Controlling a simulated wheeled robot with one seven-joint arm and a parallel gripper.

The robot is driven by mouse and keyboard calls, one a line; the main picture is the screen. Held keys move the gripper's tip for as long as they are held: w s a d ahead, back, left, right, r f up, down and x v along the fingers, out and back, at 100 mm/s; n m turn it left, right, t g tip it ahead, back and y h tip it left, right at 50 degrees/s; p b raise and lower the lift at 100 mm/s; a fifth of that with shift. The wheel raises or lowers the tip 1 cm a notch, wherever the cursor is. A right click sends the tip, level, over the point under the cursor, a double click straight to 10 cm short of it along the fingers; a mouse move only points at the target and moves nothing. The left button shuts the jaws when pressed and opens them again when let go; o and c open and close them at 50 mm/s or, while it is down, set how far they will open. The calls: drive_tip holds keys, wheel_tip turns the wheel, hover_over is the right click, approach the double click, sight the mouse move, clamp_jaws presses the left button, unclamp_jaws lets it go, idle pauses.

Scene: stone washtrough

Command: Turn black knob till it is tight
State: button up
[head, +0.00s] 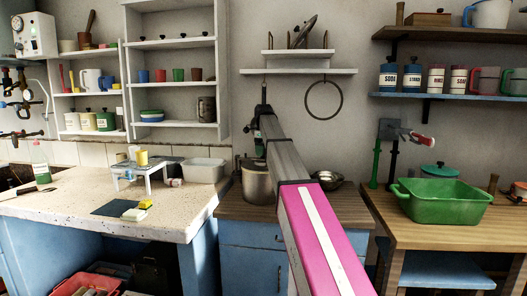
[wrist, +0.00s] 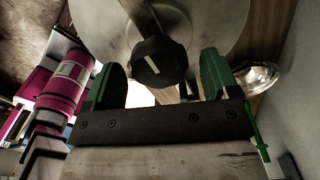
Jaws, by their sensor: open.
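The black knob (wrist: 160,62) shows in the wrist view, with a pale line on its face. It sits in front of a large round, pale metal surface (wrist: 212,22). My gripper (wrist: 161,75) is open, with one green finger on each side of the knob and a visible gap on both sides. It holds nothing. I cannot tell whether the fingertips reach past the knob's face. In the head view the knob cannot be made out; my arm covers the area above the metal pot (head: 256,184).
A metal bowl (head: 328,180) stands right of the pot, close to my gripper in the wrist view (wrist: 258,76). A green basin (head: 440,203) is on the right-hand bench. A white tub (head: 203,171) is to the left. Shelves (head: 298,71) hang on the wall behind.

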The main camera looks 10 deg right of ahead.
drive_tip(key=shift+r, duration=0.1)
wheel_tip(320, 180, up, 11)
drive_tip(key=shift+f, duration=0.2)
idle(0.5)
